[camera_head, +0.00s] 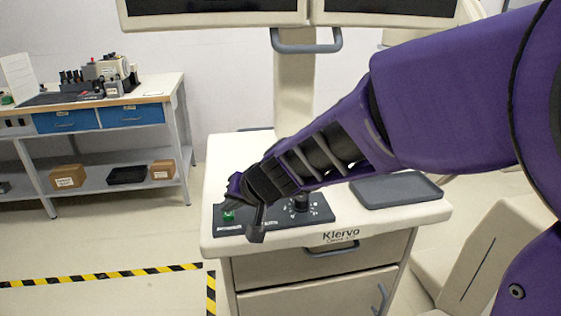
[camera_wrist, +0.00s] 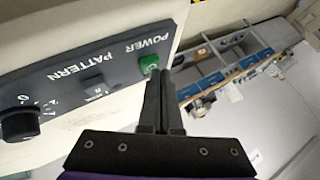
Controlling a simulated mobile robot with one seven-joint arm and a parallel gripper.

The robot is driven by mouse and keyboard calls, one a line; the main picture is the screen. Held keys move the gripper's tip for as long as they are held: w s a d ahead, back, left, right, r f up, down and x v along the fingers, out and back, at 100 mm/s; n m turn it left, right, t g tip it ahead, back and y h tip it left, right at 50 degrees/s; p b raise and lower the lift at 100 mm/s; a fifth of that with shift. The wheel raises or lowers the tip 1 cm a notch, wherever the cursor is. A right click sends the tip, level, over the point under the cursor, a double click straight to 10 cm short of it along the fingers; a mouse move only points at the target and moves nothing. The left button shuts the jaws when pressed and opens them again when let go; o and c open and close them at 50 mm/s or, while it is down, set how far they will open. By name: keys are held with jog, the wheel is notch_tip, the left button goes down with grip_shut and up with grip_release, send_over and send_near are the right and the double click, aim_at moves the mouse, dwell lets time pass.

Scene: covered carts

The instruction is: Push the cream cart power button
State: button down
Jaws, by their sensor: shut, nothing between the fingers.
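The cream cart (camera_head: 235,160) has a dark control panel (camera_head: 318,213) on its top. The green power button (camera_head: 228,215) sits at the panel's left end. In the wrist view the button (camera_wrist: 149,64) is lit green beside the word POWER. My gripper (camera_head: 231,204) is shut and empty. In the wrist view its fingertips (camera_wrist: 157,74) are right at the button's lower edge and hide part of it. I cannot tell whether they touch it. In the head view the gripper covers the middle of the panel.
A black knob (camera_head: 300,203) stands on the panel, and a smaller PATTERN switch (camera_wrist: 93,83) lies between it and the button. A grey tray (camera_head: 396,190) is on the cart's right side. Monitors hang above. A workbench (camera_head: 150,93) stands at the left, with clear floor before it.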

jog(key=shift+f, duration=0.1)
dwell(0.3)
jog(key=shift+r+p, duration=0.45)
jog(key=shift+r, duration=0.25)
notch_tip(320, 180, up, 6)
jog(key=p, duration=0.4)
jog(key=shift+p, duration=0.35)
